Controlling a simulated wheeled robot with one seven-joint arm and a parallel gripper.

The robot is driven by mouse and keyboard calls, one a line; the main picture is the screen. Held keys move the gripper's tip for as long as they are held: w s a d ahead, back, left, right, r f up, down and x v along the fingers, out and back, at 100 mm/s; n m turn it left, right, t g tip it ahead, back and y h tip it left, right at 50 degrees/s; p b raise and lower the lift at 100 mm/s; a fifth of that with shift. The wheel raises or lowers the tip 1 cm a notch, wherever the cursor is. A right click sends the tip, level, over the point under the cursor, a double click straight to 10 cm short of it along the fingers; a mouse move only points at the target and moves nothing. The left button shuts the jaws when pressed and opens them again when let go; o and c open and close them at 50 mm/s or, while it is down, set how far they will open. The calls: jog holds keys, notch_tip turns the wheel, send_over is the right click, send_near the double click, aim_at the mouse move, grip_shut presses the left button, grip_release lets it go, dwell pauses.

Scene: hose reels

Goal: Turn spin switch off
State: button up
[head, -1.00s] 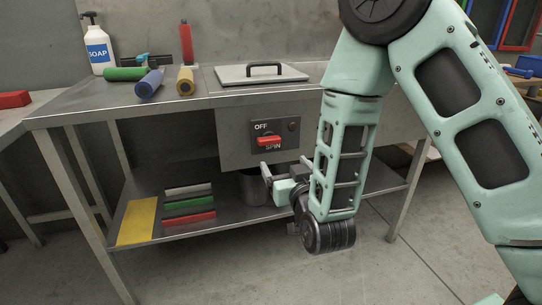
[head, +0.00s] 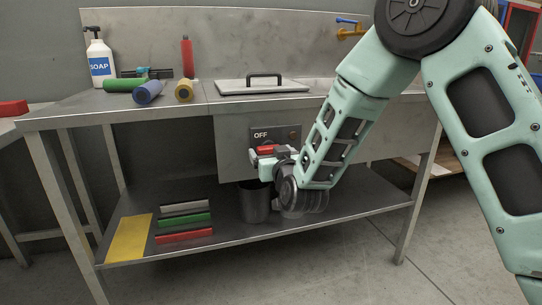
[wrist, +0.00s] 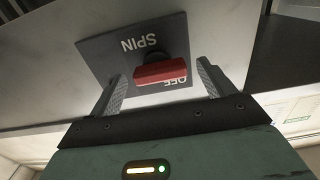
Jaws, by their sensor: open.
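The spin switch is a red handle (head: 266,149) on a dark panel (head: 283,132) on the front of the steel bench. OFF is printed above the handle in the head view; my gripper covers the SPIN label there. In the wrist view the red handle (wrist: 165,72) lies crosswise in front of a round black hub, near the OFF lettering, with SPIN on its other side. My gripper (wrist: 163,83) is open, one finger on either side of the handle. I cannot tell whether the fingers touch it. In the head view my gripper (head: 263,160) is at the panel's lower part.
A steel bench (head: 60,118) carries a soap bottle (head: 100,58), coloured rolls and a lid with a handle (head: 263,86). A dark cylindrical bin (head: 254,203) stands on the lower shelf below my gripper, with coloured bars to its left.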

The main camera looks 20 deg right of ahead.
jog(key=shift+w, duration=0.45)
jog(key=shift+c, duration=0.3)
jog(key=c, duration=0.9)
